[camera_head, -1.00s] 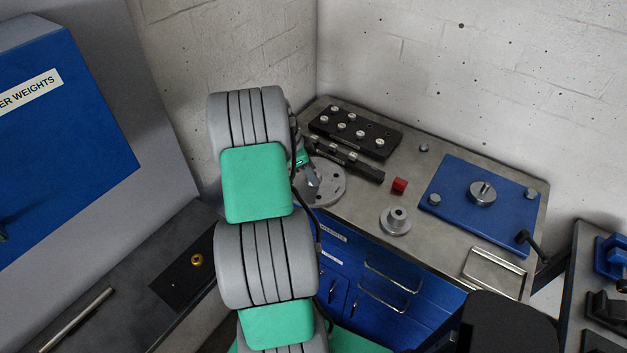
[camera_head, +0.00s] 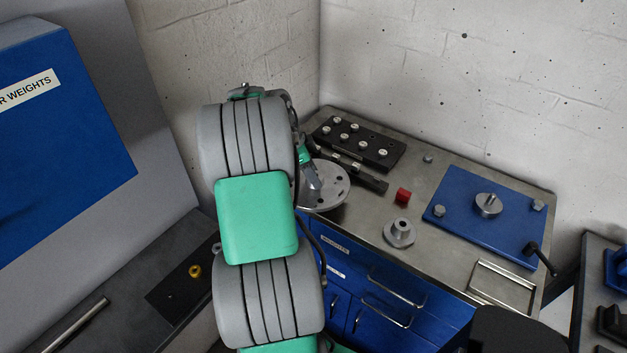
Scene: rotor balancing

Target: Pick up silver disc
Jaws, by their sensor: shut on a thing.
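The silver disc (camera_head: 335,185) is a flat round plate with several holes, at the left part of the grey bench top, partly behind my arm. My gripper (camera_head: 313,186) is at the disc's left side and is shut on it. The fingertips are small and partly hidden by my arm links. The disc appears slightly above the bench, with a dark shadow under its front edge.
A black block with several silver studs (camera_head: 372,140) and a dark bar (camera_head: 362,177) lie behind the disc. A wall is behind.

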